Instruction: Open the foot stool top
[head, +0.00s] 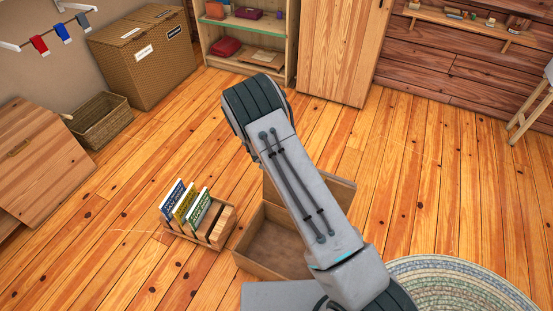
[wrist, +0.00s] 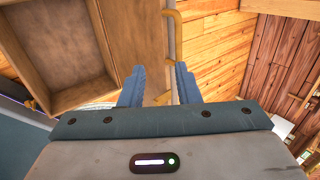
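The foot stool (head: 250,262) is a brown wooden box standing on the floor, partly hidden behind my arm in the head view. Its top (head: 340,188) is raised, and the hollow inside shows. In the wrist view the stool's box (wrist: 60,50) fills the upper left with its empty inside. The raised top (wrist: 142,40) stands beside it, with a yellow handle (wrist: 177,35) at its right edge. My gripper (wrist: 160,72) is open, its two blue fingers apart near the top's edge. Whether they touch it is unclear. The head view hides my fingers behind the arm.
A small wooden rack (head: 212,230) with several books stands just left of the stool. A round braided rug (head: 450,285) lies at the lower right. A wardrobe (head: 340,50) and shelf (head: 245,40) stand behind.

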